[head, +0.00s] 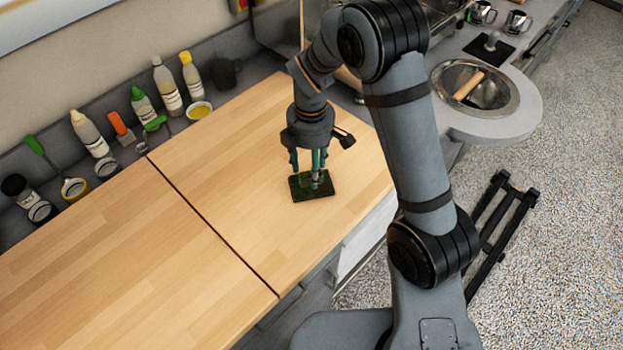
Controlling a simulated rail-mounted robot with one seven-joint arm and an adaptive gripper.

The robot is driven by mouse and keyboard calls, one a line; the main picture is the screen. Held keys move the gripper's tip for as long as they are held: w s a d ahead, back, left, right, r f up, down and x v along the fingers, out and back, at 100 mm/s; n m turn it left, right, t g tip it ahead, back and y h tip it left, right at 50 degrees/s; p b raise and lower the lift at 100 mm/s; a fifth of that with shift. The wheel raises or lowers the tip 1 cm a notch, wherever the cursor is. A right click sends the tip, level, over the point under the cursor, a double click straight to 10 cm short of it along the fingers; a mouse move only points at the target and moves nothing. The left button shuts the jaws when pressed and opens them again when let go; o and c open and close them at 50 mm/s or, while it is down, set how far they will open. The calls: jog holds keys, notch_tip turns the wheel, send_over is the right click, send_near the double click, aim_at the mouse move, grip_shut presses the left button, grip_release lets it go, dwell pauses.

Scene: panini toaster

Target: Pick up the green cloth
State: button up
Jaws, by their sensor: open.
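The green cloth (299,194) is a small, dark green, flat rectangle lying on the right-hand wooden board. My gripper (313,180) points straight down over the cloth, with its fingers apart. The fingertips are at or just above the cloth's upper face; I cannot tell whether they touch it. The fingers hide part of the cloth's middle and back edge.
Bottles, bowls and a green-handled tool (34,145) stand along the wall behind the boards. A yellow-capped bottle (191,74) is near the back. A round sink (488,90) is at the upper right. The wooden boards (130,250) are otherwise clear.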

jog(key=shift+s+a+f, duration=0.1)
jog(key=shift+a+f, duration=0.05)
jog(key=shift+f, duration=0.75)
jog(key=shift+c, duration=0.2)
jog(key=c, duration=1.1)
jog(key=shift+r, duration=0.1)
grip_shut()
